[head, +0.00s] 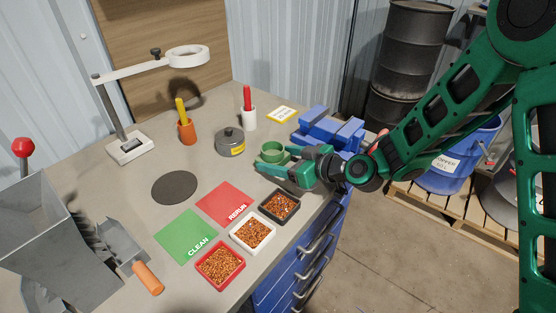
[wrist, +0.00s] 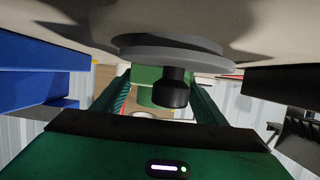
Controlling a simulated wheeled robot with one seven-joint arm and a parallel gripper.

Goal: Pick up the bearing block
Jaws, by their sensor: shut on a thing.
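In the wrist view, the light green piece (wrist: 148,84) shows between the two green fingers, partly hidden behind a black stub (wrist: 172,90). A grey round plate (wrist: 170,54) is above that stub in the picture; I cannot tell whether it belongs to the piece. The fingers hide part of its lower side.
The blue vise (head: 330,128) is close behind my gripper. Black (head: 279,206), white (head: 252,233) and red (head: 220,265) trays of copper bits line the front edge. A dark round mat (head: 174,187) lies empty.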

